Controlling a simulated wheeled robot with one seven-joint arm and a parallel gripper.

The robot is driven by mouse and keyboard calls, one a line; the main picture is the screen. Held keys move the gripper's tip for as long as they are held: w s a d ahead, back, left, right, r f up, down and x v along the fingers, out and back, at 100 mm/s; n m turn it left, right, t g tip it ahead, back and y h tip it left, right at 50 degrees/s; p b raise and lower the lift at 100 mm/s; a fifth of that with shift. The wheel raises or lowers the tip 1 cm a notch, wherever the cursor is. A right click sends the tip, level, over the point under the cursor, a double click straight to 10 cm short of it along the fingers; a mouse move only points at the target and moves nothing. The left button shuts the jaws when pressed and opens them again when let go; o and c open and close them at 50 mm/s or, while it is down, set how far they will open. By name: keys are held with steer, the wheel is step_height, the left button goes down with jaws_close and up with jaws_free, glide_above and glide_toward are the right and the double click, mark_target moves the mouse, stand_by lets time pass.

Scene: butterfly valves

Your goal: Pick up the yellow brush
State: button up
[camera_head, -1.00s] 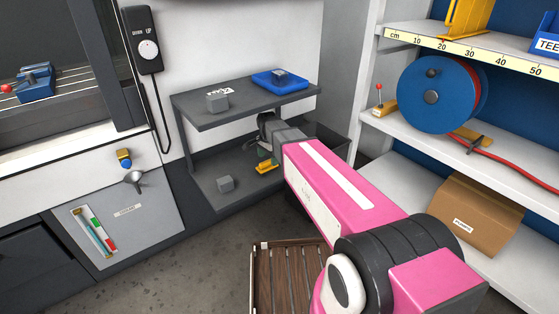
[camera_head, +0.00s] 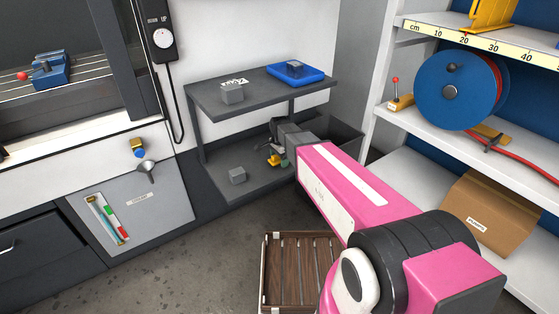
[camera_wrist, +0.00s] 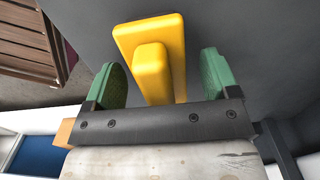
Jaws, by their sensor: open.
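The yellow brush (camera_head: 272,161) lies on the lower shelf of the dark grey shelf unit, near its right end. In the wrist view the brush (camera_wrist: 136,42) shows as a yellow block with a raised handle, between the two green fingers. My gripper (camera_wrist: 161,62) is open, with one finger on each side of the brush and a visible gap to each. In the head view my gripper (camera_head: 279,150) reaches in under the upper shelf, partly hiding the brush. Whether the fingertips touch the lower shelf cannot be told.
A wooden slatted crate (camera_head: 265,275) stands on the floor in front.

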steer(key=c, duration=1)
steer(key=shift+c, duration=0.2)
steer(key=shift+r, duration=0.5)
steer(key=r, duration=0.1)
steer(key=s+r, duration=0.1)
steer(key=shift+d+r, duration=0.3)
steer(key=s+d, duration=0.9)
steer(key=s, duration=0.5)
steer(key=shift+d, duration=0.3)
steer(key=shift+f, duration=0.1)
